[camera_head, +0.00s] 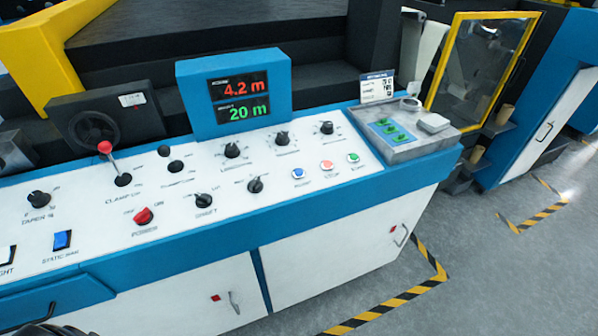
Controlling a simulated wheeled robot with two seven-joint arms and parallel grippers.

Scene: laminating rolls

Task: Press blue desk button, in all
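The blue desk button (298,174) is a small round push button on the white sloped face of the control desk (330,212). It is the leftmost of a row with a red button (326,165) and a green button (353,158). Nothing touches or covers it. A blue rocker switch (62,240), labelled as a static bar, sits at the desk's left. Neither of my grippers can be made out; a dark shape cut off at the bottom left corner is too partial to identify.
A display (238,92) reads 4.2 m in red and 20 m in green. A red-knobbed lever (106,148), a red switch (143,215) and several black knobs stand up from the desk. A grey tray (408,140) is at its right end. Air above the buttons is free.

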